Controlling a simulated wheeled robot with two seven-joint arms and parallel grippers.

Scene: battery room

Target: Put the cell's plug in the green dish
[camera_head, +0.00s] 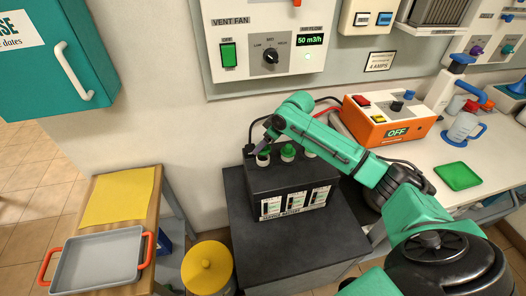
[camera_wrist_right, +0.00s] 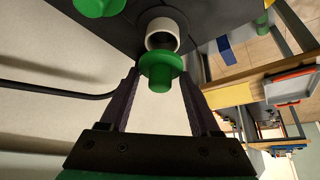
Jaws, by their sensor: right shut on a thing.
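The black battery (camera_head: 275,183) stands on a dark stand, with green plugs along its top. My right gripper (camera_head: 262,152) is at its leftmost cell. In the right wrist view my right gripper (camera_wrist_right: 160,77) is shut on a green plug (camera_wrist_right: 160,72), held between the fingertips. Beyond the plug is the cell's white-rimmed opening (camera_wrist_right: 161,35), dark inside and partly uncovered. The plug looks clear of the opening, very close to it. The green dish (camera_head: 458,176) lies empty on the white bench at the right. My left gripper is not in view.
An orange charger (camera_head: 388,122) reading OFF stands behind my right arm. A blue-handled jug (camera_head: 463,128) stands behind the dish. A yellow bin (camera_head: 207,267), a grey tray (camera_head: 98,260) and a yellow cloth (camera_head: 118,197) are at the left. A dark cable runs behind the battery.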

